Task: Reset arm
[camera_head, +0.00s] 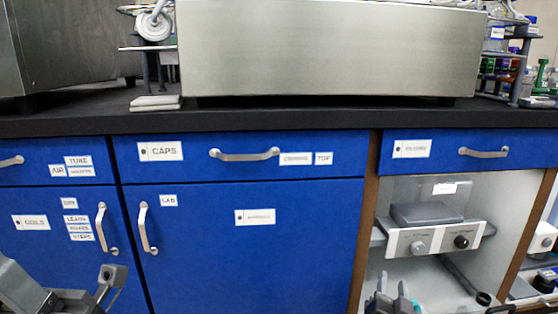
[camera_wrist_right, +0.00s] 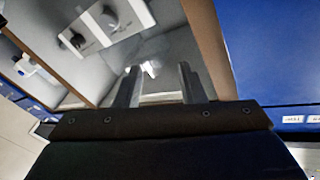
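My right gripper (camera_head: 393,296) shows at the bottom of the head view, in front of the open cabinet bay. In the right wrist view its two fingers (camera_wrist_right: 158,86) stand apart with nothing between them. My left arm comes in at the lower left of the head view, and the left gripper (camera_head: 108,284) shows there only in part, near the blue doors. Whether its fingers are open cannot be made out. Neither arm visibly touches the cabinets.
Blue drawers (camera_head: 330,146) and doors (camera_head: 240,240) with metal handles are closed. A black countertop (camera_head: 80,122) carries a large metal box (camera_head: 330,50). The open bay holds a grey device with two knobs (camera_head: 435,240), which also shows in the right wrist view (camera_wrist_right: 105,28).

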